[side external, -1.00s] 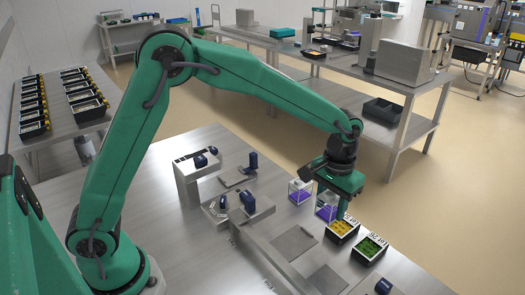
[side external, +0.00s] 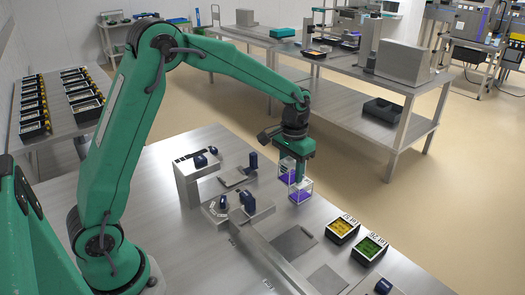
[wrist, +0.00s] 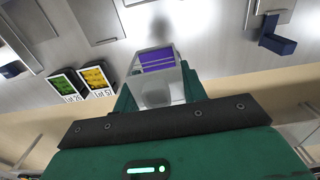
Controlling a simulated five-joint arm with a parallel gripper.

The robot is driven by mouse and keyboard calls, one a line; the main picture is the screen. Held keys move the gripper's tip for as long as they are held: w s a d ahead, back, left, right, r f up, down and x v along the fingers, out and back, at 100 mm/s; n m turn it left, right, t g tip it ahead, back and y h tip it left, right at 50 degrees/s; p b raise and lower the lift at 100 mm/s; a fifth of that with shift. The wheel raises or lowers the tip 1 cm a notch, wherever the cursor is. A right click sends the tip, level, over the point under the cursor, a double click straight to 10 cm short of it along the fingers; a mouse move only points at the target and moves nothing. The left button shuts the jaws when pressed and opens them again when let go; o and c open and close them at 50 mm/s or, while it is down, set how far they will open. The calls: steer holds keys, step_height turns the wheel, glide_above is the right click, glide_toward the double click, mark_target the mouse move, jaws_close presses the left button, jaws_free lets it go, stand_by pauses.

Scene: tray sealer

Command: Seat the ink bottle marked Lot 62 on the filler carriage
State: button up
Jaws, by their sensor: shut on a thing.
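My gripper (side external: 296,170) is shut on a clear box-shaped container with purple contents (side external: 285,169). In the wrist view this container (wrist: 158,62) sits between the green fingers. I see no Lot 62 mark on either one. Whether the held container touches the table is unclear. No part is labelled as the filler carriage; a grey metal machine with dark blue knobs (side external: 238,208) stands to the left of the containers.
A black tray with yellow contents (side external: 342,229), marked Lot 57 in the wrist view, stands beside one with green contents (side external: 369,248), marked Lot 26. A raised grey block (side external: 197,170) stands behind the machine. Flat plates (side external: 293,242) lie at the front right.

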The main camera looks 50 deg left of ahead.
steer(key=s+a, duration=0.3)
steer(key=a, duration=0.7)
steer(key=s+a, duration=0.3)
steer(key=a, duration=0.8)
steer(key=shift+f, duration=0.3)
steer(key=shift+f, duration=4)
steer(key=shift+f, duration=0.2)
steer(key=o, duration=1.1)
steer(key=shift+r, duration=0.15)
